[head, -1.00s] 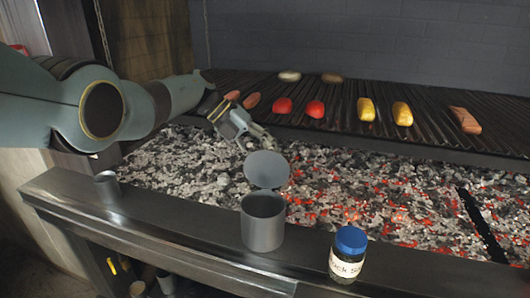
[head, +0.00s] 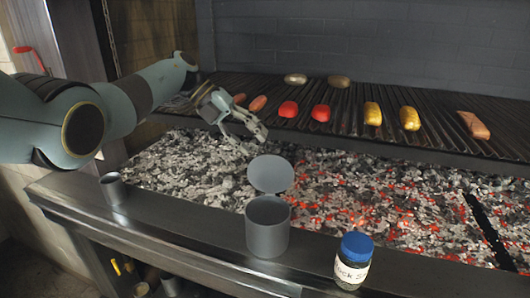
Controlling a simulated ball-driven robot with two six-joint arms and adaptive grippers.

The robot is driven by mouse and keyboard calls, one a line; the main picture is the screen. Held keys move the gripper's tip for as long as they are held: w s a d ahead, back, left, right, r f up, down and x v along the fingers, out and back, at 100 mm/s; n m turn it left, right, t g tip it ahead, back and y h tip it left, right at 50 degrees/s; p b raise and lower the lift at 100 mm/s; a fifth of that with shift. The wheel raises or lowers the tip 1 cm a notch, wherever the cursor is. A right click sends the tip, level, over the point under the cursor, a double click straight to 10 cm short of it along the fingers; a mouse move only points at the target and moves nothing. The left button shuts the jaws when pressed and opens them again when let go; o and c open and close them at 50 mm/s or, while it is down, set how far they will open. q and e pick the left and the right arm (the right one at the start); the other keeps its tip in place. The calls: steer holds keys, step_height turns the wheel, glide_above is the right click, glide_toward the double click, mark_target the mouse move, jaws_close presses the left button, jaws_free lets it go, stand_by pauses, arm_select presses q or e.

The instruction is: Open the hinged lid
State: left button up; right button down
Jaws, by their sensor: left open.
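A grey cylindrical pot (head: 267,232) stands on the metal front ledge. Its round hinged lid (head: 270,173) is raised at the back of the rim, tilted up and away, and the dark inside of the pot shows. My left gripper (head: 256,140) is open and empty, above the coals behind and slightly left of the lid, apart from it. Its arm comes in from the left. My right gripper is not in view.
A blue-capped jar (head: 353,260) stands on the ledge (head: 190,230) at right, a small grey cup (head: 112,188) at left. Glowing coals (head: 370,205) lie behind the ledge. The grill grate (head: 440,130) above holds several food pieces, such as red ones (head: 289,109).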

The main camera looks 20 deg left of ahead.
arm_select(q)
steer(key=v, duration=0.5)
